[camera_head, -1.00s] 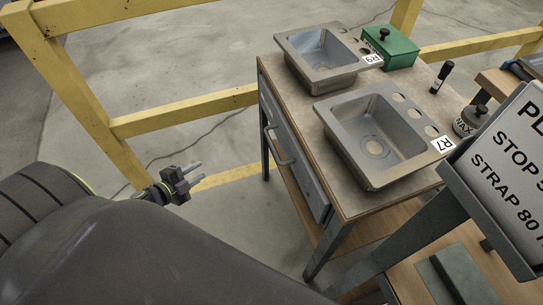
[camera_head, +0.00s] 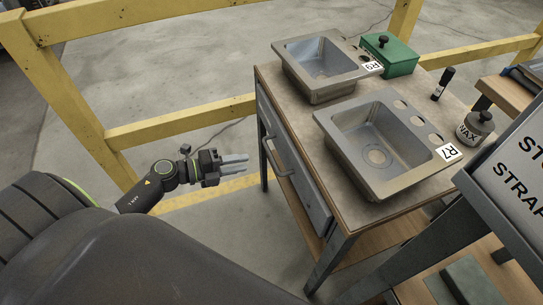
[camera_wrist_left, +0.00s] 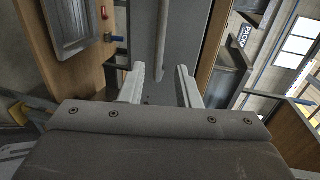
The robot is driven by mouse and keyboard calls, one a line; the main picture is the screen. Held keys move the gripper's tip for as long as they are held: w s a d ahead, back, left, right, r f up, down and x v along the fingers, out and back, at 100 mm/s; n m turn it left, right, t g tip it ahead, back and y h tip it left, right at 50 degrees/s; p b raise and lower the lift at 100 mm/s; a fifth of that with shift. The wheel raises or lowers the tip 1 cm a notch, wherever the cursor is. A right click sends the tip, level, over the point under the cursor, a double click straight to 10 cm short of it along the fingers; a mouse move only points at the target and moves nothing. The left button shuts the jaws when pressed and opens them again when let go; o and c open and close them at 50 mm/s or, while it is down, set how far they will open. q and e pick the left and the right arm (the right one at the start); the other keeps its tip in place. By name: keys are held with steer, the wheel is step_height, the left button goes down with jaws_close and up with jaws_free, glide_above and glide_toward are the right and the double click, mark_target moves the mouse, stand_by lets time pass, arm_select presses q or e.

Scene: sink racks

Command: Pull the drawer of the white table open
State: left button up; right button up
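The table (camera_head: 287,106) has a brownish top and a grey frame; it does not look white. Its grey drawer front (camera_head: 300,170) faces left and looks shut, flush with the frame. A bar handle (camera_head: 278,158) stands out from the front. My left gripper (camera_head: 246,163) is open and empty, left of the handle and apart from it. In the left wrist view its two fingers (camera_wrist_left: 160,80) are spread, with the drawer front (camera_wrist_left: 197,30) ahead and the handle (camera_wrist_left: 162,40) upright between and beyond the tips. My right gripper is not in view.
Two steel sinks, R9 (camera_head: 313,90) and R7 (camera_head: 345,172), and a green box (camera_head: 392,54) stand on the table. A yellow rail (camera_head: 180,121) runs behind my left arm. A sign (camera_head: 518,165) stands at the right. Floor (camera_head: 235,235) below the gripper is clear.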

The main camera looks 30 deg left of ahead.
mark_target(272, 157)
arm_select(q)
steer(key=x, duration=1)
steer(key=shift+w+p, duration=0.1)
steer(key=shift+p, duration=0.2)
jaws_close()
